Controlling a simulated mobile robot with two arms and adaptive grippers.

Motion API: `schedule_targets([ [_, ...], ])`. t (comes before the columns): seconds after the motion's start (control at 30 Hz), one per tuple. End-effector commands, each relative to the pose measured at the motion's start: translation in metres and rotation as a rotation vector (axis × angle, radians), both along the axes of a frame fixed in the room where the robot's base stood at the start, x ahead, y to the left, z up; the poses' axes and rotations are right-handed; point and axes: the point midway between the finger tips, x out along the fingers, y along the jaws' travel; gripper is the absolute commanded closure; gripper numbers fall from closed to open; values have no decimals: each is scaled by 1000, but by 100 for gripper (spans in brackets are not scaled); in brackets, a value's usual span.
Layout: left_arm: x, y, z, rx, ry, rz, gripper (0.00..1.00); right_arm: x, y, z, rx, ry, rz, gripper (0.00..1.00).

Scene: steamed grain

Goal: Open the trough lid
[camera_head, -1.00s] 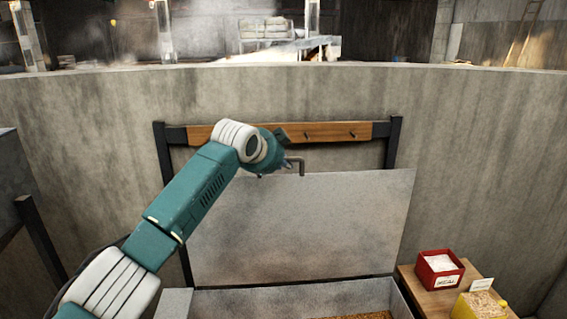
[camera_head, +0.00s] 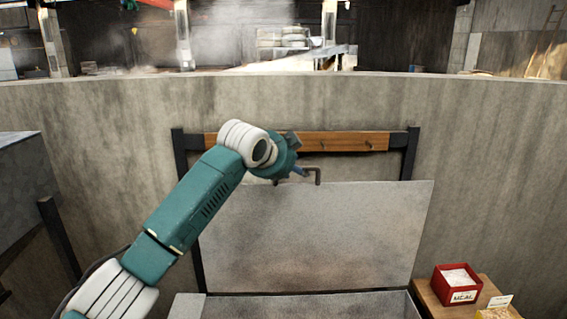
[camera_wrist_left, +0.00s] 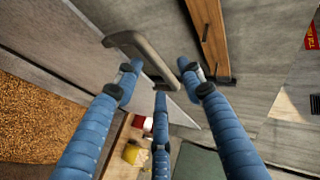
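The trough lid (camera_head: 315,240) is a grey metal panel that stands raised, leaning back near the wall behind the trough (camera_head: 300,305). Its bent metal handle (camera_head: 317,174) sticks up at the top edge. My left gripper (camera_head: 301,170) is beside the handle, mostly hidden behind its own wrist. In the left wrist view, its blue fingers (camera_wrist_left: 160,78) are spread apart, with the handle (camera_wrist_left: 145,52) just past the fingertips and not gripped. Brown grain (camera_wrist_left: 35,110) shows in the trough there. My right gripper is not in view.
A wooden rail with pegs (camera_head: 345,142) is fixed between dark posts behind the lid. A red meal box (camera_head: 458,285) stands on a wooden table at the lower right. A curved concrete wall (camera_head: 500,140) closes off the back.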

Motion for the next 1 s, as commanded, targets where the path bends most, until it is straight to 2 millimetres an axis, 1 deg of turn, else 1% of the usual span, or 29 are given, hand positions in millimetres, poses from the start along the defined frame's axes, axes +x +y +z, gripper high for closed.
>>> schedule_targets([
  [0.1, -16, 9, 13, -1, -5, 0, 61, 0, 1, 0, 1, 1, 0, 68],
  [0.3, -43, 22, 31, -1, -5, -1, 61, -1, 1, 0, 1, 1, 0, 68],
  [0.5, -59, 30, 43, -1, -4, 0, 61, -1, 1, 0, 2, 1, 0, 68],
  [0.63, -63, 32, 45, -2, -3, -1, 61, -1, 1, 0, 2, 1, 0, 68],
  [0.9, -63, 32, 45, -2, -2, 0, 61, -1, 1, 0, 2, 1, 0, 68],
  [0.97, -64, 32, 40, -7, 5, 2, 61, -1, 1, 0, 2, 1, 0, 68],
  [1.0, -65, 32, 32, -14, 16, 6, 61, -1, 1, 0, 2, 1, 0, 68],
])
